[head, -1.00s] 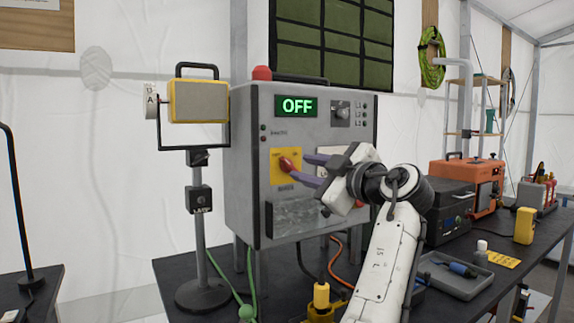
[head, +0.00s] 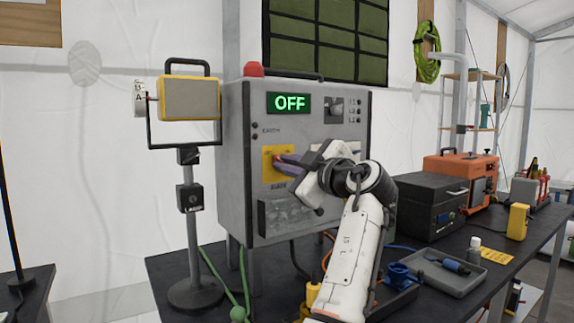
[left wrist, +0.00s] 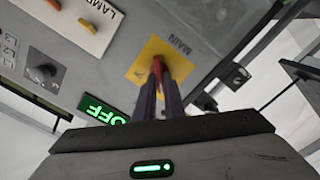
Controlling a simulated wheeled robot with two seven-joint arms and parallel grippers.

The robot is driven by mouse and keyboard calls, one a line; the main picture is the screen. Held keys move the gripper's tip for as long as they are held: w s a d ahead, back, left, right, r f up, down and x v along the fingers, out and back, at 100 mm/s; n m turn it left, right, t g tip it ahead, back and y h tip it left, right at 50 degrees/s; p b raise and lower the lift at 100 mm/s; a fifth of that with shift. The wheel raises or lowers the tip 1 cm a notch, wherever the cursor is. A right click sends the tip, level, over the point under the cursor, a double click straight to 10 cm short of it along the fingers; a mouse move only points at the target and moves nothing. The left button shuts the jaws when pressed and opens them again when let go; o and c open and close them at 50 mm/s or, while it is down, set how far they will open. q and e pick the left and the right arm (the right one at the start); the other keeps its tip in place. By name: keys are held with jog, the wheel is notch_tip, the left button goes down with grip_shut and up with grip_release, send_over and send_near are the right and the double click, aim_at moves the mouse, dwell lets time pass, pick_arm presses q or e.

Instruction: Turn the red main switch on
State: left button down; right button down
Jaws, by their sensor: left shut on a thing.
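The red main switch (left wrist: 157,66) sits on a yellow plate (left wrist: 140,62) marked MAIN, on the front of a grey cabinet (head: 235,190). In the head view the plate (head: 268,170) shows, but the switch is mostly hidden by the fingers. My left gripper (head: 284,164) reaches it from the right. In the left wrist view its purple fingers (left wrist: 160,92) are shut on the red switch, one on each side. The green display (head: 289,103) reads OFF. My right gripper is not in view.
A LAMP plate with an orange switch (left wrist: 88,26) and a dark knob (left wrist: 42,72) are on the same panel. A lamp on a stand (head: 188,98) stands left of the cabinet. A grey tray (head: 450,275) and a black case (head: 430,205) are on the table to the right.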

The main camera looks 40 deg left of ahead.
pick_arm(q)
jog(key=shift+m, duration=0.3)
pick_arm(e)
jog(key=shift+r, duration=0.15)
pick_arm(q)
jog(key=shift+w+d+r+m+p, duration=0.15)
jog(key=shift+m+p, duration=1.55)
jog(key=shift+m, duration=1.15)
jog(key=shift+w+f+m+p, duration=0.1)
jog(key=shift+w+m+p, duration=0.1)
jog(key=shift+m+p, duration=2.15)
jog(key=shift+w+d+r+m+p, duration=0.15)
jog(key=shift+m+p, duration=0.95)
jog(key=shift+m, duration=2.3)
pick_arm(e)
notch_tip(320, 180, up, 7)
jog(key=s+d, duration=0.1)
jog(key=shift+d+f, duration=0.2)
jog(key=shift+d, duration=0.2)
pick_arm(q)
jog(key=shift+a+f+m, duration=0.1)
jog(key=shift+f+m, duration=0.1)
jog(key=shift+m, duration=0.1)
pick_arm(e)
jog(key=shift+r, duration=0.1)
pick_arm(q)
jog(key=c, duration=1.8)
grip_release()
jog(key=shift+c, duration=0.2)
